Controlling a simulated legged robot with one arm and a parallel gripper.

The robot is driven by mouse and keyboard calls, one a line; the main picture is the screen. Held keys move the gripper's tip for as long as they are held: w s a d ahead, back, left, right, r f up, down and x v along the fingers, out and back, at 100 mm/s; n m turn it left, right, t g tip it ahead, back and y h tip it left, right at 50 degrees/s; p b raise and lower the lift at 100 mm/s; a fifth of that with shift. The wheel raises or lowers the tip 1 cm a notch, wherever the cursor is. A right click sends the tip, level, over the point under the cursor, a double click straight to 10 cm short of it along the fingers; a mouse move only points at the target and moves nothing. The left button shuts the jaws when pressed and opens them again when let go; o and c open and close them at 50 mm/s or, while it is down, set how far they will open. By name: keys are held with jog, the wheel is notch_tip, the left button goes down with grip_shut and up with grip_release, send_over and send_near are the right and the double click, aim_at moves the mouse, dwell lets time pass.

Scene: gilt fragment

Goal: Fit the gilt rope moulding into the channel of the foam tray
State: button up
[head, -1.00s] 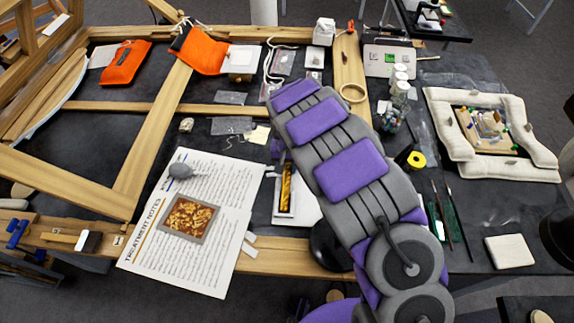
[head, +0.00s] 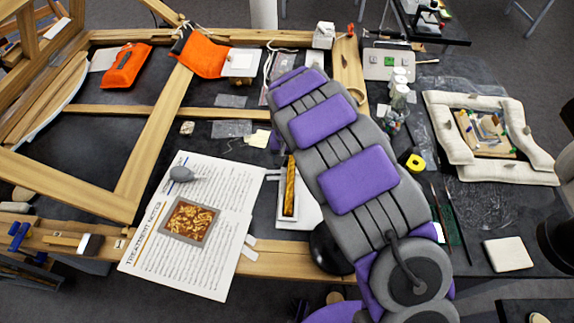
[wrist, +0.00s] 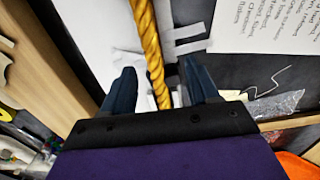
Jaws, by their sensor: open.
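The gilt rope moulding (head: 290,186) is a twisted gold strip, lying lengthwise at the white foam tray (head: 305,215), with a grey edge beside it. I cannot tell whether it is seated in the channel. It also shows in the wrist view (wrist: 149,45), running down between my fingers. My gripper (wrist: 157,70) is open, with one dark finger on each side of the moulding and gaps visible. In the head view my arm hides the gripper and part of the tray.
Wooden frame bars (head: 150,135) cross the left side. A yellow tape roll (head: 415,162) and padded holder (head: 437,130) are right.

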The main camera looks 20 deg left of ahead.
aim_at(288, 170)
notch_tip(288, 170, up, 6)
jog(key=shift+r+p, duration=0.15)
jog(key=shift+p, duration=0.2)
jog(key=shift+s, duration=0.1)
